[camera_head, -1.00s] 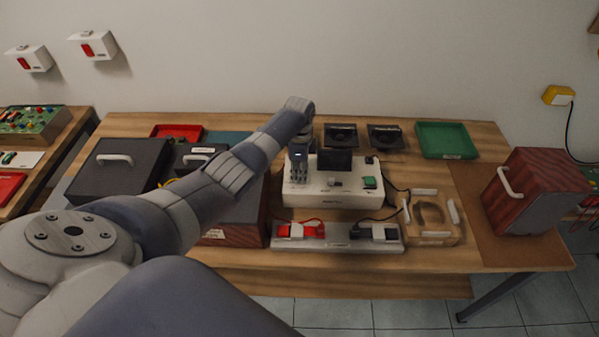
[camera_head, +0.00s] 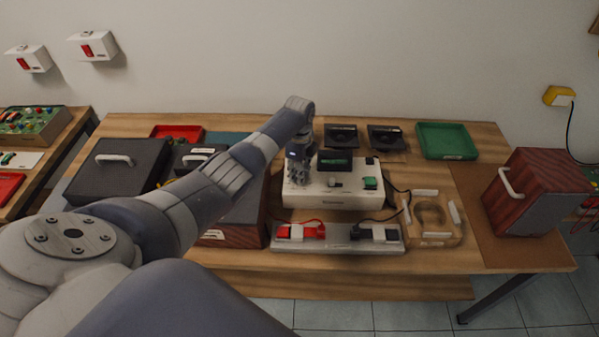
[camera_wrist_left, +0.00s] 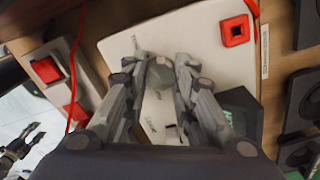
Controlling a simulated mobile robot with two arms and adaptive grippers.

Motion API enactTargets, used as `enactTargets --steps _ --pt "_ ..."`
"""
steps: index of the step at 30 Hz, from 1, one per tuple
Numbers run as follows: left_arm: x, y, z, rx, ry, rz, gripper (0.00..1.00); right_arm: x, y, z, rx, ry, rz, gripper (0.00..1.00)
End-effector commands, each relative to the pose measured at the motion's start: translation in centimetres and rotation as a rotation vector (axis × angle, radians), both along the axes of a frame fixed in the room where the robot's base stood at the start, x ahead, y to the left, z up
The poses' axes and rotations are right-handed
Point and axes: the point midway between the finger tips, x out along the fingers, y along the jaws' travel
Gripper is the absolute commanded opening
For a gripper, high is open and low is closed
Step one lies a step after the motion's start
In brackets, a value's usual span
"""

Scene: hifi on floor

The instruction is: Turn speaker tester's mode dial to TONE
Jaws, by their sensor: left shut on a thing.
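In the left wrist view the fingers (camera_wrist_left: 159,75) are shut around a small grey round knob, which seems to be the mode dial (camera_wrist_left: 160,68). The fingers hide most of the dial, and its pointer and the TONE mark cannot be read.
A power strip (camera_head: 348,246) with a red plug (camera_head: 300,231) lies in front of the tester. Two black speaker drivers (camera_head: 341,137) and a green tray (camera_head: 446,141) are behind it. A wooden speaker cabinet (camera_head: 535,190) stands at the right. Cables run at the tester's right side.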

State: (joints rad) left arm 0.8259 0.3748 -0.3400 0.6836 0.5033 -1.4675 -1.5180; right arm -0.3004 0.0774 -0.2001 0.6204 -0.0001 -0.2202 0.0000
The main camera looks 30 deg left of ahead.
Motion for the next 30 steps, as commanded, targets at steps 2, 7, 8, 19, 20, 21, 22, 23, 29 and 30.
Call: enactTargets --steps 2,7,8,19,20,21,22,23,29,30 --pt "0.2 0.1 0.2 0.002 -0.005 -0.001 0.01 0.0 0.0 0.0 0.000 0.000 0.000 0.49" --pt "0.2 0.1 0.2 0.002 -0.005 0.000 0.46 0.0 0.0 0.0 0.000 0.000 0.000 0.49" --pt "0.1 0.1 0.1 0.002 -0.004 0.000 0.46 0.0 0.0 0.0 0.000 0.000 0.000 0.49" --pt "0.1 0.0 0.4 0.001 -0.002 0.001 0.46 0.1 -0.6 0.0 -0.007 -0.002 0.002 0.49" --pt "0.1 0.1 0.6 0.001 -0.002 0.001 0.46 0.1 -0.6 0.0 -0.006 -0.001 0.001 0.49" --pt "0.1 0.1 1.0 0.002 -0.004 0.001 0.46 0.1 -0.5 0.0 -0.006 -0.001 0.001 0.49" --pt "0.1 0.1 1.3 0.002 -0.004 0.001 0.46 0.1 -0.5 0.0 -0.005 -0.001 0.002 0.49" --pt "0.1 0.1 1.7 0.002 -0.004 0.001 0.46 0.1 -0.4 0.0 -0.005 -0.001 0.002 0.49" --pt "0.2 0.1 5.9 0.002 -0.007 0.000 0.46 0.0 -0.3 0.0 -0.003 -0.001 0.001 0.49" --pt "0.2 0.1 6.8 0.002 -0.007 0.000 0.46 0.0 -0.3 0.0 -0.003 -0.001 0.001 0.49"
